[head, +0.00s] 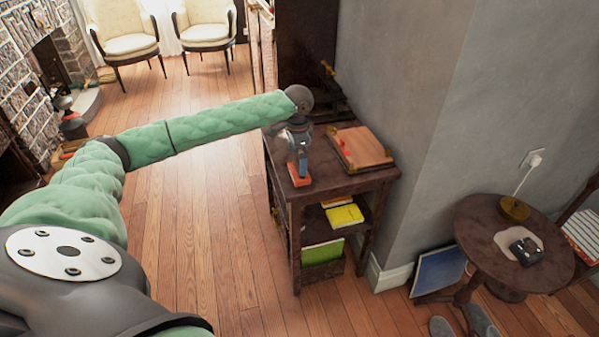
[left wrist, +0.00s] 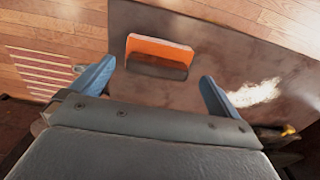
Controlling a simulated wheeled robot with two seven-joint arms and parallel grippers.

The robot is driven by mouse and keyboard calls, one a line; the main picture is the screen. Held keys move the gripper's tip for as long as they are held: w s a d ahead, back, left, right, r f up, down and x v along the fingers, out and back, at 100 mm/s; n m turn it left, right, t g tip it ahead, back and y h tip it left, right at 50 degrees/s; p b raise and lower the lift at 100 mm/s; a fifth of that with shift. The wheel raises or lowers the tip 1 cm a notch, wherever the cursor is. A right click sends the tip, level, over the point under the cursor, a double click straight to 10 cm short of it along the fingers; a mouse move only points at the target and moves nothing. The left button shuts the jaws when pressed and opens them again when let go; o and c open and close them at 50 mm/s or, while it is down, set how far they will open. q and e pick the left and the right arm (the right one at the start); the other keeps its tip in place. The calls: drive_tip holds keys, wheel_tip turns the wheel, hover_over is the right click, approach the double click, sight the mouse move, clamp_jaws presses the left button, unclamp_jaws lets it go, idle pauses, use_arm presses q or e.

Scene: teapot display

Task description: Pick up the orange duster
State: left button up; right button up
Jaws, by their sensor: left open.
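The orange duster (head: 300,176) lies on top of the small dark wooden side shelf (head: 345,184), near its front left corner. In the left wrist view the duster (left wrist: 158,50) shows an orange upper face and a dark lower side. My left gripper (head: 301,160) points down just above the duster and hides part of it in the head view. In the left wrist view its blue fingers (left wrist: 157,68) are spread apart, one to each side of the duster, with nothing held. I cannot tell the exact height gap. My right gripper is not in view.
A wooden box-like object (head: 362,147) sits on the shelf top to the right of the duster. A dark item (head: 330,95) stands at the back by the wall. Yellow and green books (head: 344,215) fill the lower shelves. A round table (head: 480,225) is at right.

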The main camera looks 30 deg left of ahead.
use_arm(q)
drive_tip(key=f, duration=0.2)
drive_tip(key=f+p, duration=0.1)
drive_tip(key=f, duration=0.1)
drive_tip(key=shift+d+f, duration=0.2)
drive_tip(key=shift+f, duration=0.45)
drive_tip(key=shift+w, duration=0.1)
drive_tip(key=c, duration=0.7)
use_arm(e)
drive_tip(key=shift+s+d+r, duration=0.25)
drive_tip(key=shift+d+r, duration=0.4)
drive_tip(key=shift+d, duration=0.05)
